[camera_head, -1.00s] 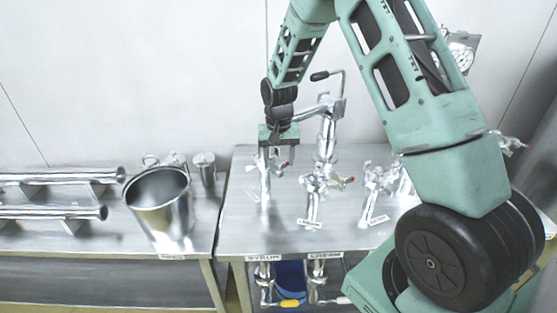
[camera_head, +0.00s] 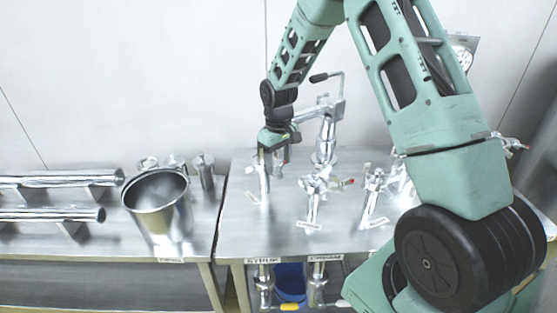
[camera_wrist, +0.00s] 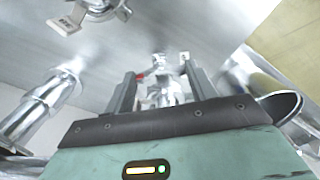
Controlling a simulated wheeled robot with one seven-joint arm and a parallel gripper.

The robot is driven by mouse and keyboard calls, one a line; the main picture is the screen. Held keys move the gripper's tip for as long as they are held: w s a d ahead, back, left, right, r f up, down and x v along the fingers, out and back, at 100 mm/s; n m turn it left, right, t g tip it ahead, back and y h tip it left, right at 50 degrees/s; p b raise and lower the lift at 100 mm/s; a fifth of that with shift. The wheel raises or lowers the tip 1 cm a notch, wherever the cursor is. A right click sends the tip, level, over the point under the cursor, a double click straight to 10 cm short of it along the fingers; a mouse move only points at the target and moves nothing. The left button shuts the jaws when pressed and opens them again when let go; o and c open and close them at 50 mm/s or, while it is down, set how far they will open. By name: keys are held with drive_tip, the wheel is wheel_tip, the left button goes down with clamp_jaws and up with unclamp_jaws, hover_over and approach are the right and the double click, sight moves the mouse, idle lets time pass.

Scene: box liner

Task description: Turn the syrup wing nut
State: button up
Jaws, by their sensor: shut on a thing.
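The syrup fitting (camera_head: 264,182) is the leftmost upright steel valve on the right-hand table, above the SYRUP label (camera_head: 262,260). My gripper (camera_head: 273,150) is at its top and shut on its wing nut, which is mostly hidden by the fingers in the head view. In the wrist view my gripper (camera_wrist: 160,88) has a finger on each side of the shiny fitting (camera_wrist: 162,95). The hold itself is blurred there. A small red tip shows beside the left finger.
Two more steel valves (camera_head: 315,195) (camera_head: 372,195) stand to the right, and a taller lever-handled fitting (camera_head: 326,130) stands behind. An open steel pot (camera_head: 158,200) is on the left table. A blue bucket (camera_head: 291,283) sits under the right table.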

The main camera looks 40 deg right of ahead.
sight(278, 163)
drive_tip(key=shift+w, duration=0.1)
idle(0.3)
drive_tip(key=o, duration=1)
drive_tip(key=shift+r, duration=0.15)
wheel_tip(278, 163, up, 17)
drive_tip(key=b, duration=0.3)
